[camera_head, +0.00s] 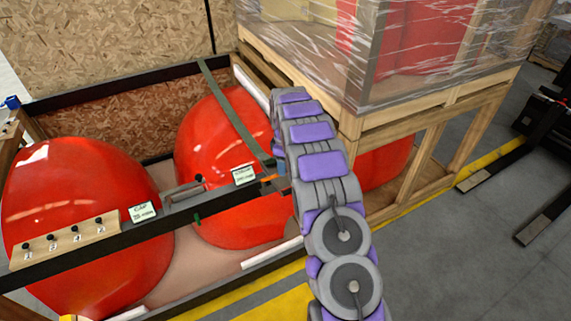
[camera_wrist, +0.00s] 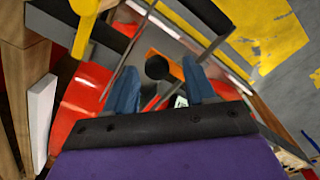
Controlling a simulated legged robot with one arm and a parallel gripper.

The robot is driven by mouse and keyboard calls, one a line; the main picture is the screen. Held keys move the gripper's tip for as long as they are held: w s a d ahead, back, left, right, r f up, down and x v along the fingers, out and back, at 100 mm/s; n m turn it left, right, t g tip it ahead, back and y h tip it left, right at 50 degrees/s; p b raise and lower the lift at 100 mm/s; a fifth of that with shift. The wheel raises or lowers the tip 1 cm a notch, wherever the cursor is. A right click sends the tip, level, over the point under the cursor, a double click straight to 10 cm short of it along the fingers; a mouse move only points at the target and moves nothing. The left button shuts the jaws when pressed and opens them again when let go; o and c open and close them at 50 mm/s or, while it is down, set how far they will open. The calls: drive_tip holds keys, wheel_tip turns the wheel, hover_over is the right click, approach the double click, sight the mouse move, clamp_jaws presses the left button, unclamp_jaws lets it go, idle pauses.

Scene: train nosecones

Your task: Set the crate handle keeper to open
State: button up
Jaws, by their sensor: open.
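In the wrist view, the two blue fingers of my gripper (camera_wrist: 160,72) stand apart. A black round knob (camera_wrist: 157,67) shows between them, in front of an orange plate (camera_wrist: 176,70). These look like part of the crate handle keeper, but I cannot tell its setting. I cannot tell whether the fingers touch the knob. In the head view, a small orange part (camera_head: 269,178) shows at the crate's black front rail (camera_head: 215,195), just left of my arm. My arm hides most of that spot and my gripper there.
Red nosecones (camera_head: 80,215) lie inside the crate. A numbered knob board (camera_head: 65,240) and small labels (camera_head: 243,175) sit on the rail. A wrapped pallet load (camera_head: 400,50) on a wooden frame stands right. A yellow bar (camera_wrist: 85,25) shows in the wrist view.

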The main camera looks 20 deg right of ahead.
drive_tip(key=shift+a, duration=0.15)
drive_tip(key=shift+d, duration=0.35)
drive_tip(key=shift+c, duration=0.4)
drive_tip(key=shift+d+f, duration=0.1)
drive_tip(key=shift+d, duration=0.25)
drive_tip(key=c, duration=0.3)
drive_tip(key=shift+a, duration=0.35)
drive_tip(key=c, duration=0.5)
clamp_jaws()
